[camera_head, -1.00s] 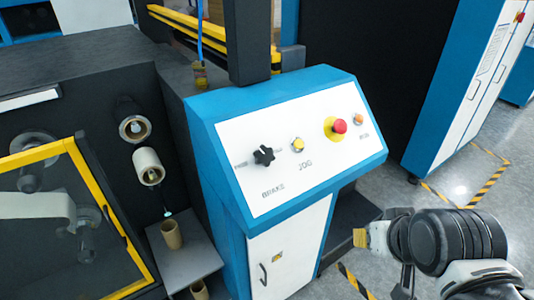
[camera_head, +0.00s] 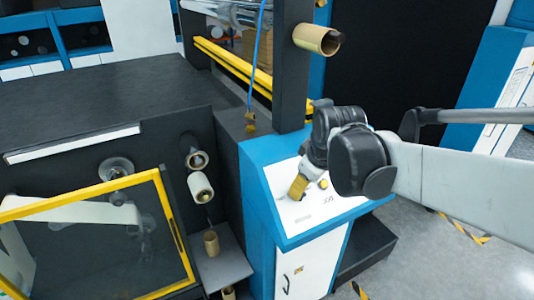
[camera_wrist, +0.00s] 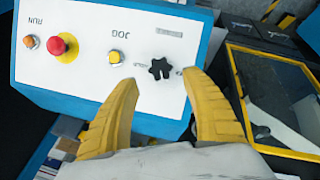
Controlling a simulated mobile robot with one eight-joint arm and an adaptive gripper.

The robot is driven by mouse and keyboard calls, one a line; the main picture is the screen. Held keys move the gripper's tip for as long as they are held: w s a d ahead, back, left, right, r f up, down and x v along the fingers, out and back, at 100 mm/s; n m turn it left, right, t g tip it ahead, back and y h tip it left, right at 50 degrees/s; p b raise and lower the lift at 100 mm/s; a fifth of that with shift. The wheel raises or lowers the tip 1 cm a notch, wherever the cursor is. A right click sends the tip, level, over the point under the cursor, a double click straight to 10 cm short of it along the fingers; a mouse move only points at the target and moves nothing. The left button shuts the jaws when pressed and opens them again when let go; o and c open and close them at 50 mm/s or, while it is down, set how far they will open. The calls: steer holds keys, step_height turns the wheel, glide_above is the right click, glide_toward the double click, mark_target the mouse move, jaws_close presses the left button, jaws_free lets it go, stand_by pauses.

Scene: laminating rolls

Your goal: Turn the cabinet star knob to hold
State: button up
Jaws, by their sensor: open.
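The black star knob (camera_wrist: 160,68) sits on the white panel face in the wrist view, where the panel appears upside down. Small labels flank it, too small to read. My gripper (camera_wrist: 160,78) is open, its two yellow fingers spread to either side of the knob in that view. I cannot tell whether either finger touches it. In the head view my gripper (camera_head: 297,188) is over the left part of the sloped panel (camera_head: 280,172), and the knob is hidden behind it.
Beside the knob are a yellow JOG button (camera_wrist: 115,57), a red mushroom button (camera_wrist: 60,45) and an orange RUN button (camera_wrist: 31,41). A yellow-framed guard door (camera_head: 165,215) is left of the cabinet. A dark post (camera_head: 293,75) rises behind the panel.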

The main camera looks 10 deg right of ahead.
steer(key=b+x, duration=0.1)
steer(key=x, duration=0.6)
steer(key=shift+w+a+f, duration=0.1)
steer(key=shift+w+f, duration=0.1)
steer(key=shift+f, duration=0.15)
steer(key=c, duration=1.2)
